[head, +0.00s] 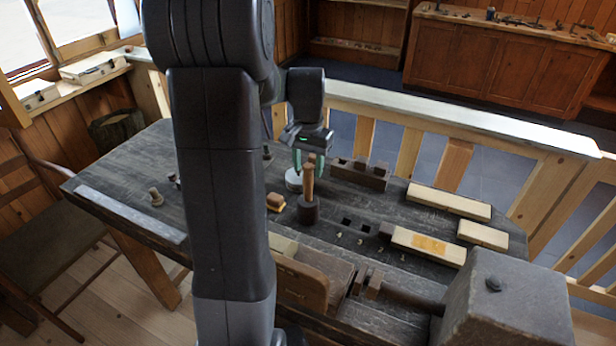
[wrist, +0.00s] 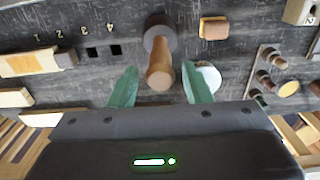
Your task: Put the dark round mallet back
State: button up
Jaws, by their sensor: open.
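The dark round mallet (head: 309,211) stands upright on the grey bench, its dark round head down and its light wooden handle up. In the wrist view its head (wrist: 160,31) is in the upper middle and the handle points toward me. My gripper (head: 309,164) is open above the head, with its two green fingers on either side of the handle's upper end. In the wrist view the gripper (wrist: 160,68) has the handle between its fingers, with gaps at both sides. I cannot tell how deep the handle reaches between them.
A white round piece (head: 293,180) and a tan-and-brown block (head: 276,202) are close to the mallet. A dark block with slots (head: 358,174) stands behind to its right. Square holes with numbers (head: 347,222) are at its right. A large grey block (head: 505,300) fills the front right.

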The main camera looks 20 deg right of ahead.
aim_at(308, 180)
notch_tip(308, 180, up, 7)
jog(key=shift+r, duration=0.2)
dwell(0.3)
notch_tip(308, 180, down, 12)
jog(key=shift+f, duration=0.25)
jog(key=shift+r, duration=1.95)
